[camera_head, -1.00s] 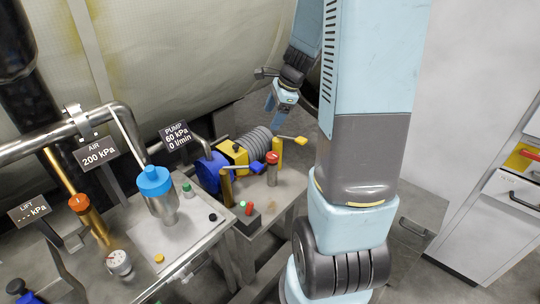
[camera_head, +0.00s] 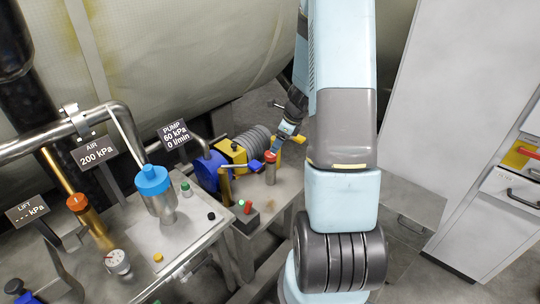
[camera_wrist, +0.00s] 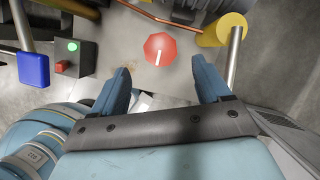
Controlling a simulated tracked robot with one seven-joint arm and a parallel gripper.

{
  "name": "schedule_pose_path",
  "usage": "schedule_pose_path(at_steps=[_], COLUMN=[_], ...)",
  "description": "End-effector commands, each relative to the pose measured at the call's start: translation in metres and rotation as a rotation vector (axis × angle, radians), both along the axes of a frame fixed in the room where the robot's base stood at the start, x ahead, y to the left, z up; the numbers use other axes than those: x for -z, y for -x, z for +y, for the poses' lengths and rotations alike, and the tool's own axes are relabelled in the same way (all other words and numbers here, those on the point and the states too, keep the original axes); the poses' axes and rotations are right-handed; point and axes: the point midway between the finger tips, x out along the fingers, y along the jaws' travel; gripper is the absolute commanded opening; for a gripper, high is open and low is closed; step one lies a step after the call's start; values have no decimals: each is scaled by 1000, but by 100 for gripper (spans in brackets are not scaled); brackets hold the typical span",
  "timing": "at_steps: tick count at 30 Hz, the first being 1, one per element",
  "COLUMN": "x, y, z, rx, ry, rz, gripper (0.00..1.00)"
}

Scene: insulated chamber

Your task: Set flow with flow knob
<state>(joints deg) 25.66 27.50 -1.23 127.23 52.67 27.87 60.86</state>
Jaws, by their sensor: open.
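A red faceted knob (camera_wrist: 160,49) with a white pointer line sits on the pump bench, in the wrist view just beyond and between my fingertips. It also shows in the head view (camera_head: 270,157) on top of a short post. My gripper (camera_wrist: 160,66) is open and empty, with one blue finger to each side of the knob's line and no visible contact. In the head view my gripper (camera_head: 287,129) is just above and right of the knob, its fingertips unclear. The pump sign (camera_head: 175,134) reads 60 kPa and 0 l/min.
A blue lever handle (camera_wrist: 33,69) and a box with a red switch and lit green lamp (camera_wrist: 73,58) stand left of the knob. A yellow cylinder (camera_wrist: 222,30) with a metal rod stands close on the right. A copper pipe (camera_wrist: 152,14) runs behind.

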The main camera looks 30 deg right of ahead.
Motion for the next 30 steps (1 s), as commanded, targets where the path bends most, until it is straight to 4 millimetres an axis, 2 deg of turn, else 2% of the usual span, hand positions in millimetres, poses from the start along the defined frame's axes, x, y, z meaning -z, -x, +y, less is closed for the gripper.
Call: schedule_pose_path(at_steps=[9, 15, 21, 30], x=[45, 64, 73, 73], y=[-13, -19, -22, -22], z=[13, 18, 21, 22], rx=[-1, 0, -1, -2], ry=[-1, -1, 0, 0], rz=[1, -1, -1, -1], gripper=[77, 77, 77, 76])
